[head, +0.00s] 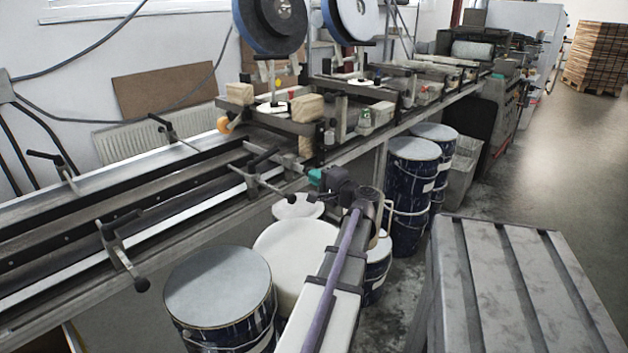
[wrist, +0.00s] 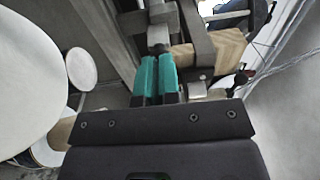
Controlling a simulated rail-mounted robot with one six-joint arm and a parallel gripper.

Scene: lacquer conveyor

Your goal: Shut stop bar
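The conveyor's side carries several metal bars with black ends. One metal bar (head: 268,178) sticks out from the rail close to my gripper (head: 314,178); I cannot tell for certain which bar is the stop bar. In the wrist view, a grey metal bar with a black end (wrist: 158,47) meets the tips of my gripper's teal fingers (wrist: 157,66). The fingers lie side by side with a narrow dark gap. The black end is at or between the tips. The contact is hidden, so I cannot tell whether they grip it.
Lidded drums (head: 218,283) and a large white lid (head: 296,262) stand below the conveyor rail (head: 180,222). A wooden block (head: 307,108) sits on the conveyor beyond my gripper. A grey ribbed surface (head: 515,280) is at the right. Open floor (head: 560,150) lies behind it.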

